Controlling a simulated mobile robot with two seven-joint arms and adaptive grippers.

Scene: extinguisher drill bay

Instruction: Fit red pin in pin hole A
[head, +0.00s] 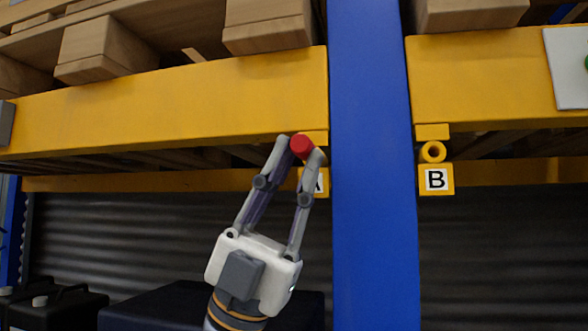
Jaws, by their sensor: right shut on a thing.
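My right gripper (300,148) is in the middle of the head view, pointing up, with its fingers shut on the red pin (301,146). The pin's round red end faces me between the fingertips. It is in front of the spot just above the label A (319,182), which is partly covered by a finger. Pin hole A is hidden behind the pin and fingers, so I cannot tell whether the pin is in it. Pin hole B (433,152) is a yellow ring with an empty dark centre, above the label B (436,180). My left gripper is not in view.
A blue upright post (370,200) stands between A and B. Yellow beams (180,105) run left and right of it, with wooden pallets (100,48) above. Dark cases (60,305) sit low at the left. A grey ribbed shutter (130,235) is behind.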

